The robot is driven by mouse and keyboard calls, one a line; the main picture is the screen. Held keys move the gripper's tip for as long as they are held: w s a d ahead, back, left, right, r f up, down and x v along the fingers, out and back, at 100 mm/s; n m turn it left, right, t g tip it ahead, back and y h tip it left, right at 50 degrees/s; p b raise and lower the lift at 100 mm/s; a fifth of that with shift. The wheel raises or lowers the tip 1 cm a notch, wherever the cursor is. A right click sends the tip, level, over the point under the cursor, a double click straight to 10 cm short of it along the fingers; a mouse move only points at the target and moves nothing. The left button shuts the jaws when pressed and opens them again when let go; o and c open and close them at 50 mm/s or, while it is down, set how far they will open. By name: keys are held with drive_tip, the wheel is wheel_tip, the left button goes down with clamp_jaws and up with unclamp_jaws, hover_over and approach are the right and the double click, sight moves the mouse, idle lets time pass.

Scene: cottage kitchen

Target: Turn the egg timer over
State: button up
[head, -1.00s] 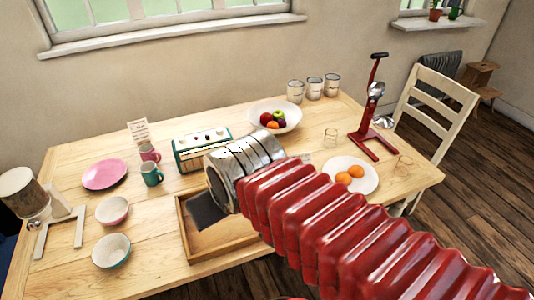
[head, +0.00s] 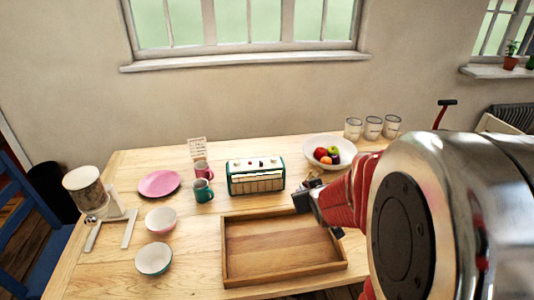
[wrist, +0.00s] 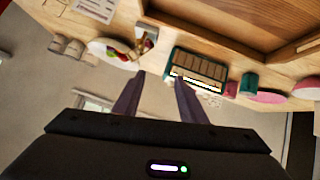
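A small tan, wooden-looking object (head: 313,179) stands between the fruit bowl and the radio; it may be the egg timer, but it is too small and partly covered to be sure. In the wrist view it seems to show as a tan shape (wrist: 146,44) beyond the left fingertip. My gripper (head: 304,198) is in front of it, above the tray's far right corner. In the wrist view my gripper (wrist: 160,76) has its two fingers spread, with nothing between them. I cannot see any sand or glass.
A wooden tray (head: 228,262) lies in front of my gripper. A green radio (head: 256,179) is to its left, and a fruit bowl (head: 314,142) is behind. Two mugs, a pink plate (head: 159,184) and two small bowls are further left. Canisters (head: 373,130) stand at the back right.

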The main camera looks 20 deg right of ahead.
drive_tip(key=d+f+t, duration=0.3)
drive_tip(key=d+f, duration=0.5)
drive_tip(key=d, duration=0.1)
drive_tip(key=shift+f+m, duration=0.3)
